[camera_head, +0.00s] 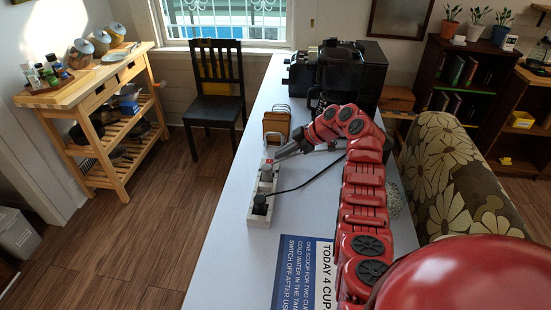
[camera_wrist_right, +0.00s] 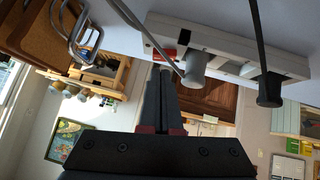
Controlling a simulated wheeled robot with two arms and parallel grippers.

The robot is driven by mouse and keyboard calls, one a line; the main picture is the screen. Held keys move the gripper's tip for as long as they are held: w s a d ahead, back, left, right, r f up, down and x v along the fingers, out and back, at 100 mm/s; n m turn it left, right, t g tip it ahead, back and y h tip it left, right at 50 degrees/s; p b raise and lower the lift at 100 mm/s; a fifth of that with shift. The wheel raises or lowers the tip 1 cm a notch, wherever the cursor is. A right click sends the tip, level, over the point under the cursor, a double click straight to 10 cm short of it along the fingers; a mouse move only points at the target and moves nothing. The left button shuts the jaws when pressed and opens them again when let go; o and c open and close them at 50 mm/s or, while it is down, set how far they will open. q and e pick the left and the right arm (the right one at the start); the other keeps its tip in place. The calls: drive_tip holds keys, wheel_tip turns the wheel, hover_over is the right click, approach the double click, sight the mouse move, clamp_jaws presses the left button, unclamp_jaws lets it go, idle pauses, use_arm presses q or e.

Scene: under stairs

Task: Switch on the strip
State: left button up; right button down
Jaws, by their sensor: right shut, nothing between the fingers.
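A white power strip (camera_head: 259,220) lies lengthwise on the pale counter. Dark plugs (camera_head: 260,204) sit in it, and a cord runs from them to the right. Its red switch (camera_head: 269,161) is at the far end. In the right wrist view the strip (camera_wrist_right: 232,45) crosses the top, with the red switch (camera_wrist_right: 165,53) at its left end beside a pale plug (camera_wrist_right: 194,70). My right gripper (camera_head: 277,158) is shut and empty, its tips close to the switch. In the wrist view its fingertips (camera_wrist_right: 166,72) appear just below the switch; contact cannot be told. My left gripper is not in view.
A brown rack (camera_head: 276,122) with metal wire stands just beyond the strip. A black coffee machine (camera_head: 350,75) is at the back of the counter. A printed sign (camera_head: 305,270) lies near the front. Free counter (camera_head: 225,260) lies left of the sign.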

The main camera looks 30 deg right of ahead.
drive_tip(key=b+v, duration=0.2)
drive_tip(key=v, duration=0.6)
drive_tip(key=shift+d+r, duration=0.15)
